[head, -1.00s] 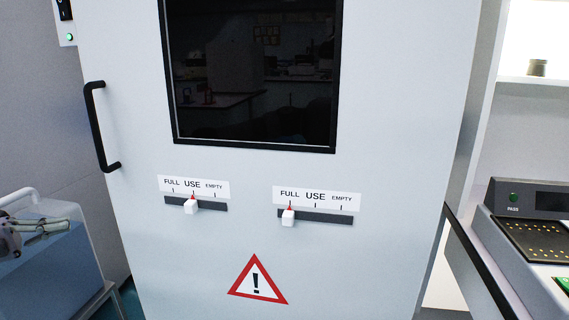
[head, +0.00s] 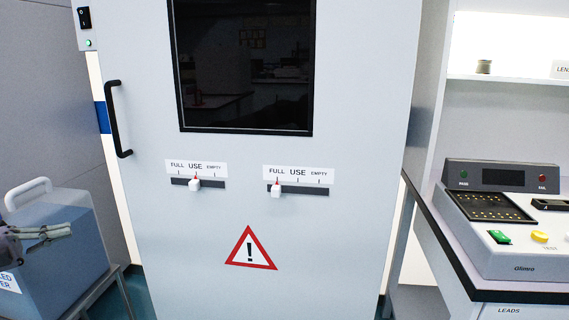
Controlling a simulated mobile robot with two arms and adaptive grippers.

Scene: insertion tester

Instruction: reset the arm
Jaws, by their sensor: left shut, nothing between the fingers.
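My left gripper (head: 42,232) shows at the left edge in the head view. Its pale fingers lie together, pointing right, with nothing between them. It is in front of a blue-grey container (head: 62,262) with a white handle; I cannot tell whether they touch. My right gripper is not in view. A tall white cabinet (head: 345,225) stands ahead, well apart from the gripper. Its left slider (head: 194,184) is at USE and its right slider (head: 276,190) is at FULL.
The cabinet has a black handle (head: 115,120), a dark window (head: 245,65) and a warning triangle (head: 250,249). A tester (head: 520,250) with green and yellow buttons sits on a bench at right. A switch box (head: 85,25) is at top left. Floor shows beside the cabinet.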

